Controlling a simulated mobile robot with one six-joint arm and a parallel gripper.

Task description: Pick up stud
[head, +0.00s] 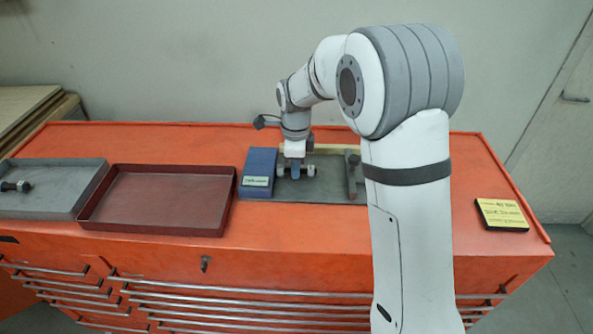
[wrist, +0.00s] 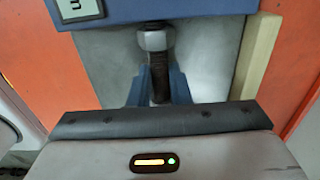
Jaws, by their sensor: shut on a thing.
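The stud (wrist: 155,65) is a dark threaded rod with a pale grey nut on its far end in the wrist view. My gripper (wrist: 160,88) has its two blue fingers shut on the rod, one on each side. In the head view, my gripper (head: 296,171) is low over a grey plate, with the stud (head: 311,170) lying crosswise in it and a pale nut showing on each side. I cannot tell whether the stud touches the plate or a rest.
A blue block (head: 259,168) with a small display stands left of my gripper; a dark upright (head: 354,178) stands right. A red tray (head: 158,228) is empty. A grey tray (head: 52,212) holds a bolt-like piece (head: 16,186). A yellow sign (head: 502,213) lies at right.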

